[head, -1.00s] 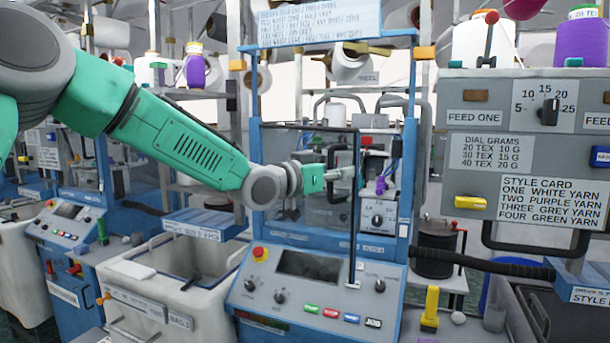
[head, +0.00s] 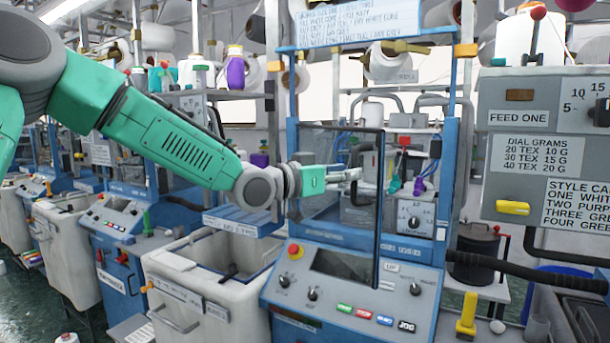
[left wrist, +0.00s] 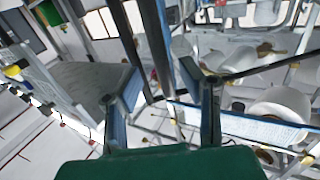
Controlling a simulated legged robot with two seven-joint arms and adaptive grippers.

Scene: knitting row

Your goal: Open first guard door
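The first guard door (head: 335,150) is a clear panel with a dark frame on the blue knitting machine in the head view. It stands partly open, its dark free edge swung out over the control panel. A black handle (head: 357,190) shows near that edge. My left gripper (head: 352,175) is at the handle's height, beside it and overlapping it in the picture. In the left wrist view my left gripper (left wrist: 160,95) has its two fingers spread, with dark bars seen between and beyond them. I cannot tell whether they touch the door. My right gripper is not in view.
The control panel (head: 350,268) with colored buttons lies below the door. A white bin (head: 170,290) stands left of it. A grey feed cabinet (head: 535,150) and a dark hose (head: 520,260) are on the right. More machines stand at the left.

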